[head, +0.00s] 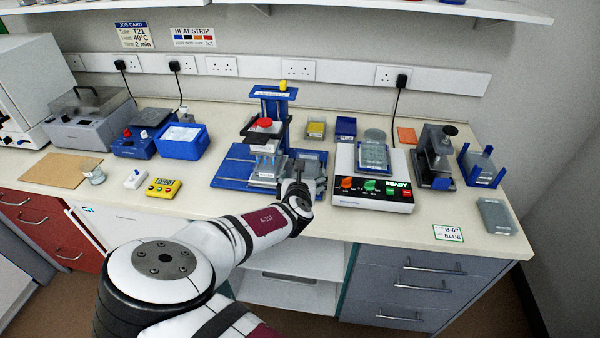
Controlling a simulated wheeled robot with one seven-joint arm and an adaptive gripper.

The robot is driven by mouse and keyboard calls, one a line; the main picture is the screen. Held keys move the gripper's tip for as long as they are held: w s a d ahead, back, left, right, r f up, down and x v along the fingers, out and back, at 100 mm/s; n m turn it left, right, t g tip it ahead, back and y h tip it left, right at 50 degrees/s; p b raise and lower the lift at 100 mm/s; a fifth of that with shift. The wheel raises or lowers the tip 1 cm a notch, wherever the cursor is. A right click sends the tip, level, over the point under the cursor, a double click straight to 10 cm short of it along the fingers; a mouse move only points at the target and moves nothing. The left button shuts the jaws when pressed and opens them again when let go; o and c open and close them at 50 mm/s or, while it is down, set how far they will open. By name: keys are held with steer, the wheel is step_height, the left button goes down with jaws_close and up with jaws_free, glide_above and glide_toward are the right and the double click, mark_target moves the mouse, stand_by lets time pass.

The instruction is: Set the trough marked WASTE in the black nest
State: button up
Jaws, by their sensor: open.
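My gripper (298,182) is open at the front right of the blue press-like stand (232,168) in the head view. Its dark fingers overlap the stand's right side, so contact cannot be told. A clear labelled plate or trough (266,172) sits on the stand beneath a black bracket. A small trough with yellow content (316,130) and a dark blue trough (346,126) stand at the back. Their labels are too small to read, so I cannot tell which is WASTE. I cannot identify the black nest with certainty.
Right of my gripper is a white READY device (372,201) with a clear plate on top. Bench left of my gripper, beyond the yellow timer (163,188), is partly clear.

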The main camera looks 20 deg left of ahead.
steer(key=shift+s+d+r, duration=0.2)
steer(key=shift+s+r, duration=0.05)
steer(key=shift+s, duration=0.3)
steer(key=s+d+r+m+g+h, duration=0.1)
steer(key=d+r+m+g, duration=0.1)
steer(key=d+r+m, duration=0.4)
steer(key=d+r+m+g+h, duration=0.2)
steer(key=d+r+m, duration=0.1)
steer(key=d+m, duration=0.7)
steer(key=s+d+r+m+g+h, duration=0.1)
steer(key=d+r+m+g, duration=0.25)
steer(key=d+m, duration=0.4)
steer(key=s+d+r+m+y, duration=0.2)
steer(key=s+d+r+m, duration=0.7)
steer(key=s+d+r, duration=0.55)
steer(key=s+d+r+m+h, duration=0.1)
steer(key=s+d+r+m, duration=0.1)
steer(key=s, duration=0.6)
steer(key=s+d+r+m, duration=0.3)
steer(key=s+r+m, duration=0.1)
steer(key=s, duration=0.3)
steer(key=shift+s+r+m+h, duration=0.35)
steer(key=shift+r+h, duration=0.05)
steer(key=shift+r, duration=0.05)
